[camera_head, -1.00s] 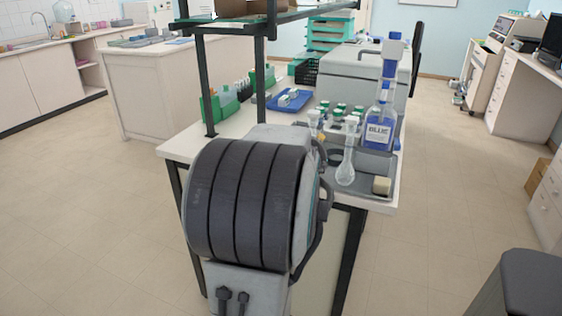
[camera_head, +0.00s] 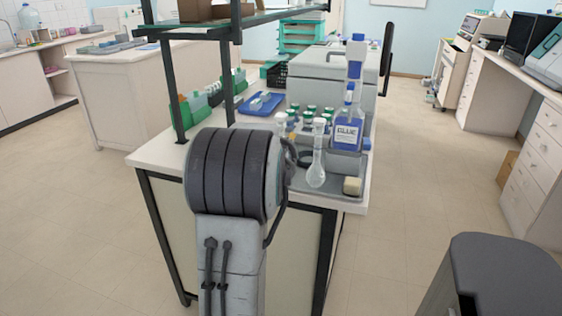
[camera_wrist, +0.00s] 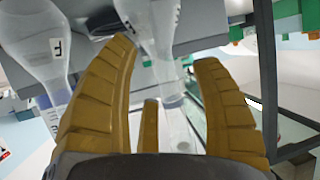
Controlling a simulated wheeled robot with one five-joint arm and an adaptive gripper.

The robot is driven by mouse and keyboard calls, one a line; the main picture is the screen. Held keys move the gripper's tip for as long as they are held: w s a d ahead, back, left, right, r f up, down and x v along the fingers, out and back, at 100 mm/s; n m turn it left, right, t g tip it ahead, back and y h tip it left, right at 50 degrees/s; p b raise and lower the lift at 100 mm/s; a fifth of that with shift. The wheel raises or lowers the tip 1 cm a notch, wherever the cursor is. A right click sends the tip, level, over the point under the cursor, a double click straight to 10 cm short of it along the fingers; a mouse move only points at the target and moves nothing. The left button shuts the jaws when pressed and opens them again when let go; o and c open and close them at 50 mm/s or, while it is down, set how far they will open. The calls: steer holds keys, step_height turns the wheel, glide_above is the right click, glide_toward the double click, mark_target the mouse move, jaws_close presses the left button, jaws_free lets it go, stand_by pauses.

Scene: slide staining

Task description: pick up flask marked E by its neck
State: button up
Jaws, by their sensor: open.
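In the wrist view, which shows the scene upside down, my gripper (camera_wrist: 170,105) is open, its yellow fingers spread. A clear flask (camera_wrist: 155,25) stands beyond, its neck (camera_wrist: 180,125) showing between the fingers and not visibly gripped. Its label is turned away, so I cannot read it. A second clear flask (camera_wrist: 30,45) lies to the left, outside the fingers, with a tag that looks like F. In the head view, a clear round flask (camera_head: 316,173) stands near the front of the grey tray; I cannot read a letter there. My arm hides the gripper in that view.
A blue-labelled bottle (camera_head: 346,132) stands behind the flask. Green-capped jars (camera_head: 309,116), a blue tray (camera_head: 262,103) and green racks (camera_head: 200,105) stand farther back. A shelf post (camera_head: 174,95) rises at the left.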

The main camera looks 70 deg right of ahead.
steer(key=shift+w+d+f, duration=0.1)
steer(key=shift+d+f, duration=0.05)
steer(key=shift+d, duration=0.2)
steer(key=shift+o, duration=0.2)
jaws_close()
